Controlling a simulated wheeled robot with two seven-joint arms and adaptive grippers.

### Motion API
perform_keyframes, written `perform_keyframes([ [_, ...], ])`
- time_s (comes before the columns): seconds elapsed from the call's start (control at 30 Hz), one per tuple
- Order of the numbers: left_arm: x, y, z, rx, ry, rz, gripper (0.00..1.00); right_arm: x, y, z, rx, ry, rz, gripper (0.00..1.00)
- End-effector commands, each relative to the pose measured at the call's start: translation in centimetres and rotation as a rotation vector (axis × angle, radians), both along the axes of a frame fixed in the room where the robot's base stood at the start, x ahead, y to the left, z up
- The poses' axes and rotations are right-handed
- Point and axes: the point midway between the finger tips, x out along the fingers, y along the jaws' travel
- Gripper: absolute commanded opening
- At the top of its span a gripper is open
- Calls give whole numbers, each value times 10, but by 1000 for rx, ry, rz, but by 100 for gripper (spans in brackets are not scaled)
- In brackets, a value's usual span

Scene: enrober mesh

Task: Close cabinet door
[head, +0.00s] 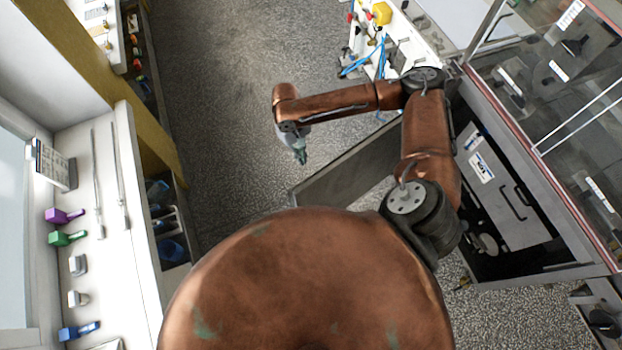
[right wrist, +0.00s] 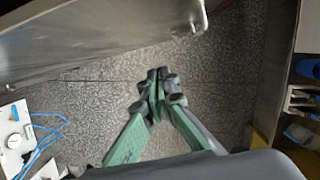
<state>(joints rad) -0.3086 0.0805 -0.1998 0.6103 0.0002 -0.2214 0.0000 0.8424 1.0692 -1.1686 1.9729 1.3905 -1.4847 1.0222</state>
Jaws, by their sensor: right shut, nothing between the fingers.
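The cabinet door (head: 345,172) is a dark grey panel standing open, swung out to the left from the cabinet (head: 520,150) on the right. The cabinet's dark interior shows, with a white label inside. My right arm reaches over the door. My right gripper (head: 300,157) points down just beyond the door's free end, apart from it as far as I can see. In the right wrist view the gripper's green fingers (right wrist: 158,82) are shut and empty above the floor. The door (right wrist: 95,40) fills the upper left there. My left gripper is not in view.
A white bench (head: 75,230) with coloured tools and shelves lines the left. A white table (head: 390,45) with blue tubing stands at the back. A glass-covered machine (head: 560,90) sits above the cabinet. Speckled floor (head: 235,90) is free between them.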

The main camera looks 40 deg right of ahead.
Motion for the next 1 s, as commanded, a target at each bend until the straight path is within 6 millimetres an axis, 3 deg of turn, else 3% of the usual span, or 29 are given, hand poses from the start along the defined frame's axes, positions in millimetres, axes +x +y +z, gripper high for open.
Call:
perform_keyframes([
  [0.03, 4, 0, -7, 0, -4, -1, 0, -1, 0, -8, 0, 2, -1, 0],
  [0.3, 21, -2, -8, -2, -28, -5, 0, -7, 0, -32, 0, 5, -1, 0],
  [0.7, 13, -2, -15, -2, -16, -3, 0, -28, -1, -109, -1, 5, -1, 0],
  [1.0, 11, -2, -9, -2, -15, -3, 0, -62, -2, -104, 0, 3, 0, 0],
])
